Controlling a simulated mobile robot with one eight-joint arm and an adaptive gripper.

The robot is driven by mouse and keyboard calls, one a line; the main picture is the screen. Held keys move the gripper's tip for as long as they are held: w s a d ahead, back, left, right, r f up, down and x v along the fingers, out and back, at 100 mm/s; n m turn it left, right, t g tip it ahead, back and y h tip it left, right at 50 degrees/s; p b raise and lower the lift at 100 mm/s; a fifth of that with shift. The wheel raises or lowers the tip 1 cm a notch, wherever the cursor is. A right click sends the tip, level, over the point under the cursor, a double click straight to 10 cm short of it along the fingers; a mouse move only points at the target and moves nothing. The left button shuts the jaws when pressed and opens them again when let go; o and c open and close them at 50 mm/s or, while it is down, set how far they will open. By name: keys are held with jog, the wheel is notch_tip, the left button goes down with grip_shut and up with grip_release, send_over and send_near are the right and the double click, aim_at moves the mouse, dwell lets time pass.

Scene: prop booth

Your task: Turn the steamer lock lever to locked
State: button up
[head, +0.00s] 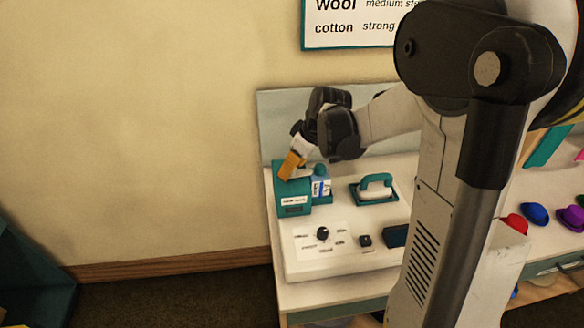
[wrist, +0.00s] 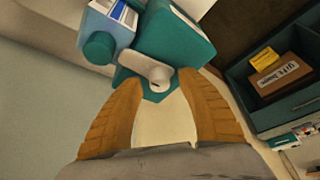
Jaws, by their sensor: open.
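The steamer is a teal box (head: 293,204) with a white label on its front, at the back left of the white counter. In the wrist view its teal body (wrist: 180,40) fills the top middle. A pale grey lever (wrist: 148,68) sits on its near side, slanting down to the right. My gripper (wrist: 160,84) is open, its two orange fingers on either side of the lever's lower end. Contact cannot be made out. In the head view my gripper (head: 289,172) is at the top of the box and the lever is hidden. Any lock marking is not readable.
A teal-handled iron (head: 375,186) is farther right. A panel with a black knob (head: 322,233) lies in front. A wall is behind.

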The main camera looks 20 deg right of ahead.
aim_at(306, 182)
jog(key=v, duration=1.1)
jog(key=shift+s+r, duration=0.2)
jog(key=shift+r, duration=0.15)
jog(key=s+a+f+m+t+h, duration=0.1)
jog(key=s+a+m, duration=0.2)
jog(key=s+a, duration=0.2)
jog(key=s+a+m+t+h+b, duration=0.1)
jog(key=s+a, duration=0.4)
jog(key=s, duration=0.6)
jog(key=shift+f+m+t, duration=0.4)
jog(key=shift+m+t, duration=0.3)
jog(key=shift+m, duration=0.3)
